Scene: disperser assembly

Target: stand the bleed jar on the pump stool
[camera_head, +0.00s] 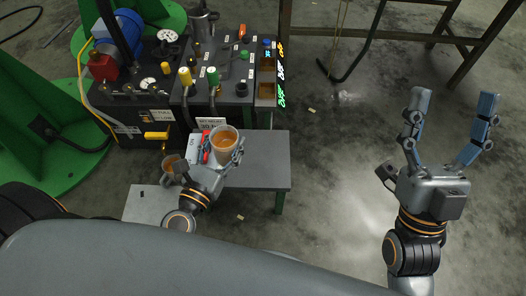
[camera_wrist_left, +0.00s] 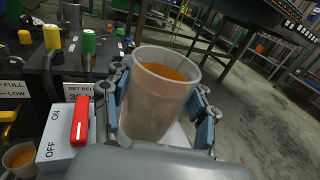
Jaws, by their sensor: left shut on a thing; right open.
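The bleed jar (camera_head: 226,150) is a clear cup with orange liquid, and it also shows in the left wrist view (camera_wrist_left: 155,105). My left gripper (camera_head: 225,147) is shut on it, with fingers on both sides of the wall. The jar looks nearly upright in the head view. A low grey stool with green legs (camera_head: 267,165), which looks like the pump stool, is under and to the right of the jar. I cannot tell whether the jar touches its top. My right gripper (camera_head: 451,112) is open and empty over the floor at the right.
A white ON/OFF box with a red lever (camera_wrist_left: 80,122) is close left of the jar. A second cup with orange contents (camera_head: 172,167) stands further left. The pump panel (camera_head: 225,75) rises behind. The stool's right part is clear.

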